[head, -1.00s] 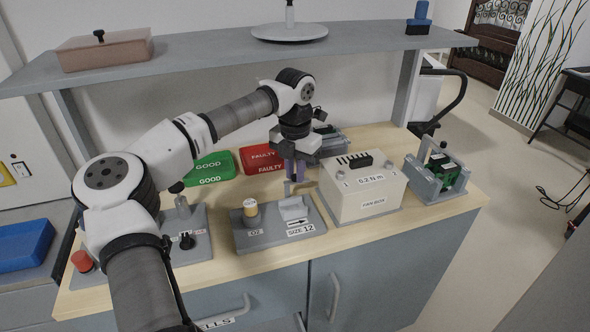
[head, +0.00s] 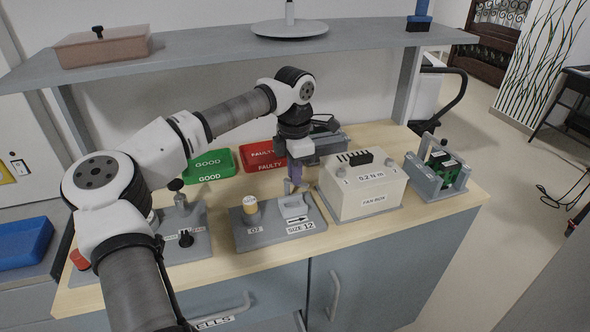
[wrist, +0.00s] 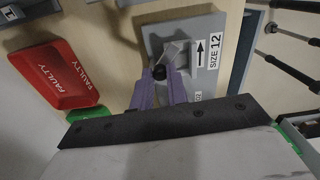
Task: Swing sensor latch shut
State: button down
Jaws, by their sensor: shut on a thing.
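The sensor stand is a grey base (head: 270,234) marked O2 and SIZE 12, with a black arrow beside the size label. My gripper (head: 294,186) points down at the block's back edge. In the wrist view, its purple fingers (wrist: 160,88) are shut on the latch's black knob (wrist: 159,72). A short grey latch arm (wrist: 175,52) runs from the knob over the base. The fingers hide part of the knob, and how far the latch is turned is unclear.
A cream fan box (head: 361,190) stands close at the right, with a grey fixture (head: 437,178) holding a green board beyond it. Green (head: 209,166) and red (head: 262,157) trays lie behind. A knobbed panel (head: 183,240) is at the left. A shelf (head: 220,52) spans above.

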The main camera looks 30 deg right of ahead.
jog(key=m, duration=0.4)
jog(key=shift+s+a+m, duration=0.15)
jog(key=shift+a+m, duration=0.15)
jog(key=shift+a, duration=0.05)
jog(key=shift+a+m, duration=0.2)
jog(key=shift+m, duration=1.05)
jog(key=shift+a+m, duration=0.2)
jog(key=shift+m, duration=1.05)
jog(key=c, duration=1.4)
grip_release()
jog(key=shift+o, duration=0.2)
notch_tip(320, 180, up, 14)
jog(key=b, duration=0.2)
jog(key=shift+f, duration=0.1)
